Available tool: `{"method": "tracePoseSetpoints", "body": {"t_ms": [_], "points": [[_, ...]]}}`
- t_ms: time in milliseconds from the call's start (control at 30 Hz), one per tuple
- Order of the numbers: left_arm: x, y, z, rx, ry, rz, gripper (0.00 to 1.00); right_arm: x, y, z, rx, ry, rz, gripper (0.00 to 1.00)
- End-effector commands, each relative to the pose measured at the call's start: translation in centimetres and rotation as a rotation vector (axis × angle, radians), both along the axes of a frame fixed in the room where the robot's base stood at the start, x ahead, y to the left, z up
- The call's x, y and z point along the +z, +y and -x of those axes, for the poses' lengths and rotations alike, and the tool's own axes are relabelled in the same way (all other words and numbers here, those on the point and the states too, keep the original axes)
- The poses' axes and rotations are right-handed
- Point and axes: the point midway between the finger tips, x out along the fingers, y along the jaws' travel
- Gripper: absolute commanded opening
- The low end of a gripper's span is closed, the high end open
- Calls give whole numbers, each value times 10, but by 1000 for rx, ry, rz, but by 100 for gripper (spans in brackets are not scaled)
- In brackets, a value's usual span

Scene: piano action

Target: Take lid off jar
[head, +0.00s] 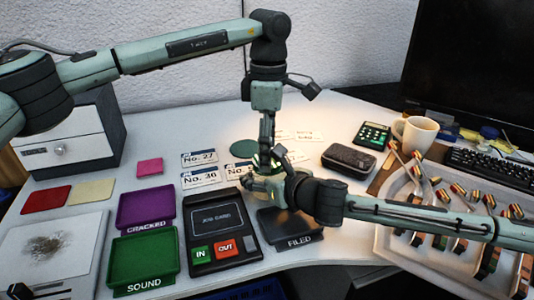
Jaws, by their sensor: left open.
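My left gripper (266,152) points straight down over the middle of the table and is open. My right gripper (260,184) reaches in from the right, just below it in the picture, and the two overlap. Whether the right fingers are shut on something cannot be made out. A pale, yellowish patch shows between the two grippers, but no jar can be clearly told there; the grippers hide that spot. A flat dark green disc (243,148) lies just left of the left gripper; I cannot tell whether it is a lid.
Purple CRACKED tray (146,207), green SOUND tray (144,258) and dark FILED tray (290,228) stand around a black console (219,229). A black case (348,159), white mug (414,135) and a rack of hammers (440,210) are at right. White drawers (68,140) stand left.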

Motion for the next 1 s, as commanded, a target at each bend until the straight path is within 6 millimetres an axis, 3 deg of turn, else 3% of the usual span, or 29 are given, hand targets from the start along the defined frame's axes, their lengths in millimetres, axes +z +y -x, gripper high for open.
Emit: {"method": "tracePoseSetpoints", "body": {"t_ms": [133, 333, 700, 867, 1000], "points": [[26, -2, 0, -1, -4, 7, 72, -6, -1, 2, 0, 9, 7, 0], [33, -2, 0, -68, -3, 8, 69, -5, -1, 2, 0, 8, 6, 0], [59, -1, -1, -647, 1, 8, 69, -4, 0, 1, 0, 7, 4, 0], [59, -1, -1, -756, 4, 9, 69, -4, 0, 1, 0, 6, 4, 0], [44, 0, 0, -766, 6, 8, 69, -4, 0, 1, 0, 6, 4, 0]]}}
